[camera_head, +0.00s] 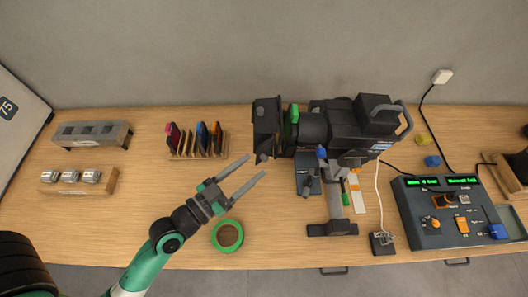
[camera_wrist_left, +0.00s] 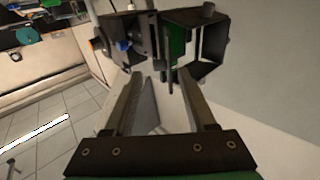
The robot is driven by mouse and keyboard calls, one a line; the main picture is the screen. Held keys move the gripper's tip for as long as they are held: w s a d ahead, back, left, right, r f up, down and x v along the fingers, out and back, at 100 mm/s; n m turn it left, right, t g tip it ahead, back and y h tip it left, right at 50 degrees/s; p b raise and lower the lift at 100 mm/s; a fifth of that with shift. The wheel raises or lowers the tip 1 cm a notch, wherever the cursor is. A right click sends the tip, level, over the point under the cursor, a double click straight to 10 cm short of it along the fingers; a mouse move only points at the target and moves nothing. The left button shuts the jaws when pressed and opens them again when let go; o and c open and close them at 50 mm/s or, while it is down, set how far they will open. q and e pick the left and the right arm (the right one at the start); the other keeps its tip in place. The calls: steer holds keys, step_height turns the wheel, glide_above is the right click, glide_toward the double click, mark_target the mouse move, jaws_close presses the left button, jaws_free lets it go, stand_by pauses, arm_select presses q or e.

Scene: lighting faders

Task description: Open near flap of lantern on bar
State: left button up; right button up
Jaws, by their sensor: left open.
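The black lantern (camera_head: 345,122) is mounted on a stand bar (camera_head: 334,205) at the middle right of the table. Its front with dark flaps (camera_head: 266,125) faces left, and a green piece (camera_head: 293,113) sits just behind them. My left gripper (camera_head: 249,170) is open and empty, its fingers pointing up and right, a little below and left of the flaps. In the left wrist view the open fingers (camera_wrist_left: 165,100) frame a thin dark flap (camera_wrist_left: 146,102), with the flap frame (camera_wrist_left: 203,45) beyond them. I cannot tell whether either finger touches it. My right gripper is not in view.
A green tape roll (camera_head: 228,236) lies near the front edge. A rack of coloured filters (camera_head: 198,141) stands behind my left gripper. A fader desk (camera_head: 450,212) is at the right. A grey box (camera_head: 93,134) and a holder with several silver pieces (camera_head: 80,179) are at the left.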

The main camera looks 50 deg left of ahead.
mark_target(262, 159)
arm_select(q)
steer(key=w, duration=0.5)
steer(key=shift+w+a+p, duration=0.15)
steer(key=shift+w+p, duration=0.05)
steer(key=shift+p, duration=0.2)
